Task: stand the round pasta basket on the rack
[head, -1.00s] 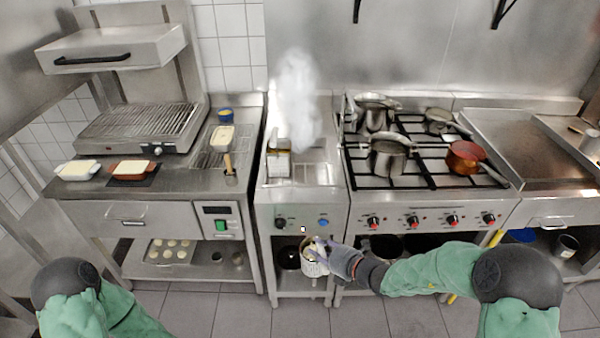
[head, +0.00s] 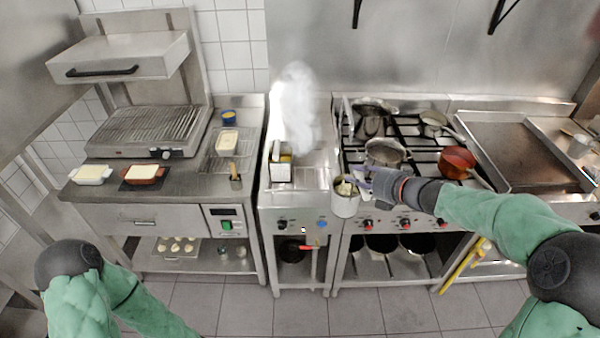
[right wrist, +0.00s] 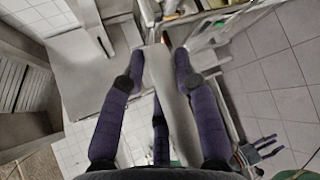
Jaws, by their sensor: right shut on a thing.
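The round pasta basket (head: 345,199) is a pale grey cylinder with yellowish pasta at its top. It hangs roughly upright in front of the cooker and stove fronts in the head view. My right gripper (head: 361,184) is shut on it at its right side. In the right wrist view a long pale grey piece (right wrist: 172,95) lies between the fingers of this gripper; I cannot tell which part it is. A wire rack (head: 211,162) lies on the left counter. My left gripper (right wrist: 272,146) shows small at the lower right of the right wrist view, fingers apart and empty.
A steaming cooker (head: 305,178) with a square basket (head: 280,169) stands between counter and stove. Several pans crowd the stove.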

